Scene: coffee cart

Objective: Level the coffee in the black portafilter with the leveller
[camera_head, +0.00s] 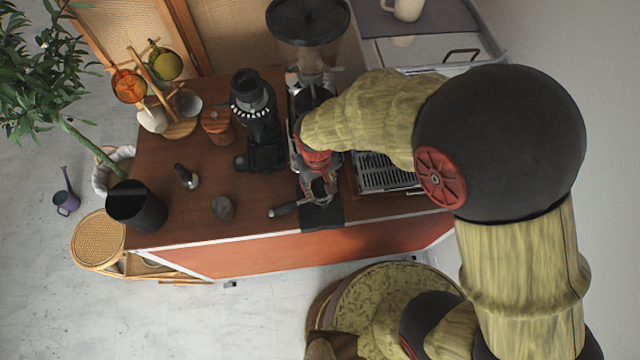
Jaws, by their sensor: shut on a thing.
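The black portafilter (285,209) lies near the front edge of the wooden counter, its dark handle pointing left. Its basket end is at the black mat (326,219) and is partly covered by my gripper. My gripper (319,188) points down over the basket end, with its fingers closed. It appears shut on the leveller, which is mostly hidden between and under the fingers. I cannot tell whether the leveller touches the coffee. The coffee inside the basket is hidden.
A tamper (187,177) and a small grey round piece (223,208) stand left of the portafilter. A drip tray (385,172) is right of my gripper.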

